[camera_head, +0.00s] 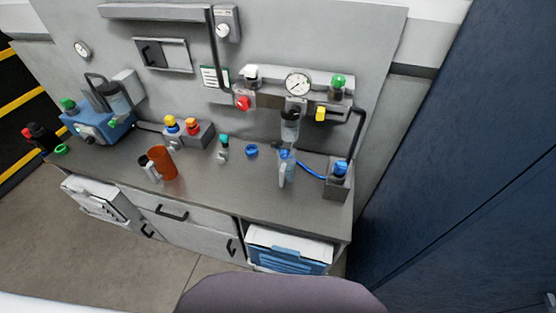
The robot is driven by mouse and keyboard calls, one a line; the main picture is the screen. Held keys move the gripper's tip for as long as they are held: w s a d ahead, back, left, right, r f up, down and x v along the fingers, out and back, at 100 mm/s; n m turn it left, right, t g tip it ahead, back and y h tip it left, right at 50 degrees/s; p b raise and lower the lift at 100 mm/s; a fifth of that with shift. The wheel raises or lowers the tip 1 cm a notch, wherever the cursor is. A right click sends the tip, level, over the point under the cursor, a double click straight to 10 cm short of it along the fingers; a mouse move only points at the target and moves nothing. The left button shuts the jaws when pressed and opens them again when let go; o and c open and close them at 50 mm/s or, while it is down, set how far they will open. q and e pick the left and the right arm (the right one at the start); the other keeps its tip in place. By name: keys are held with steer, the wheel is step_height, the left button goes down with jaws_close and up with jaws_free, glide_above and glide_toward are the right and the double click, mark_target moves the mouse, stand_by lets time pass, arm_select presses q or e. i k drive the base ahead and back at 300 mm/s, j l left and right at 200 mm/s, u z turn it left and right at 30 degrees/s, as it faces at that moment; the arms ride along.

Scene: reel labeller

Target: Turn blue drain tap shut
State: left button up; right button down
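Several blue parts show in the head view, and I cannot tell for sure which is the drain tap. A small blue part (284,153) sits below the clear filter bowl (290,126), just above a clear bottle (286,175). A blue knob (341,167) tops a grey box (338,183) at the bench's right end. A blue hose (311,171) runs between the bottle area and that box. A loose blue ring or cap (251,150) lies on the bench. The handle's turn position is too small to read. Neither gripper is in view.
The grey bench (225,190) stands against a grey back panel. A round gauge (298,84), red knob (243,102), yellow knob (320,114) and green knob (338,81) are nearby. An orange cup (162,162) stands left. A dark blue wall (460,150) bounds the right.

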mark_target(284, 154)
steer(key=l+u, duration=0.35)
steer(key=k+l+u, duration=0.15)
steer(key=l+u, duration=0.25)
steer(key=l, duration=0.15)
steer(key=k+l+u, duration=0.15)
steer(key=l+u, duration=0.2)
steer(key=l, duration=0.1)
